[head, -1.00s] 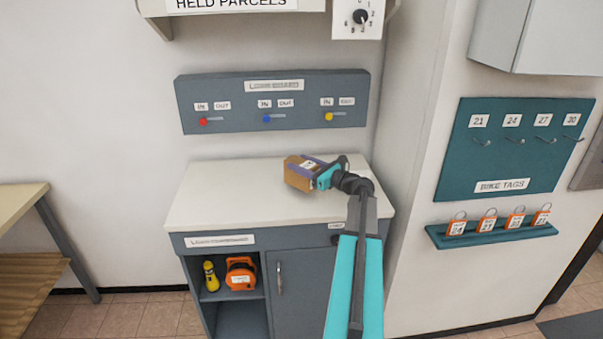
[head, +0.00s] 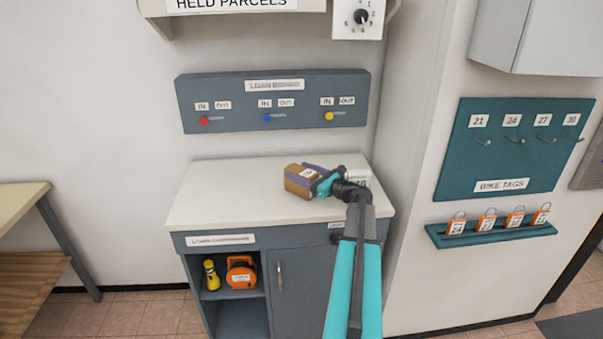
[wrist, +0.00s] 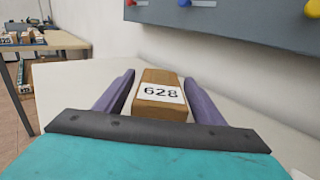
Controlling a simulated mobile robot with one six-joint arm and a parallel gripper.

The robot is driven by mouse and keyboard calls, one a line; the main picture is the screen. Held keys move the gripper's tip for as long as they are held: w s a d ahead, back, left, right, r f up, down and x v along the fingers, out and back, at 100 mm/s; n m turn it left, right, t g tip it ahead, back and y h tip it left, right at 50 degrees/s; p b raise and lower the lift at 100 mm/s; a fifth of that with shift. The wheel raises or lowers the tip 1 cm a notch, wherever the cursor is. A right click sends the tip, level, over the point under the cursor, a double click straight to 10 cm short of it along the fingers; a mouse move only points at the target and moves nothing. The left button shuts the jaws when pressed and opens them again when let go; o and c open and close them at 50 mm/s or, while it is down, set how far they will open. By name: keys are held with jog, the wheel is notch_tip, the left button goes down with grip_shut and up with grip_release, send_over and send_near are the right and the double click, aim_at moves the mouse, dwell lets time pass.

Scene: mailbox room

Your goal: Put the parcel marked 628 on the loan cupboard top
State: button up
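The parcel marked 628 (head: 298,184) is a small brown box with a white label. It appears to rest on the white loan cupboard top (head: 225,195), right of its middle. In the wrist view the parcel (wrist: 160,98) lies between the two purple fingers of my gripper (wrist: 158,85), its 628 label facing up. My gripper (head: 312,178) looks open around the parcel, low over the top. The parcel's underside is hidden.
A small white label or item (head: 359,178) is partly hidden behind my gripper. The loan board (head: 275,100) hangs on the wall behind. An orange case (head: 240,273) and a yellow torch (head: 211,275) sit on the shelf below. The left part of the top is clear.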

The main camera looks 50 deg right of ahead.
jog(key=shift+r, duration=0.15)
jog(key=shift+s, duration=0.6)
jog(key=s+b, duration=0.1)
jog(key=s, duration=0.2)
jog(key=s+b, duration=0.1)
jog(key=s, duration=0.3)
jog(key=s+d+b, duration=0.1)
jog(key=s, duration=0.2)
jog(key=shift+s, duration=0.4)
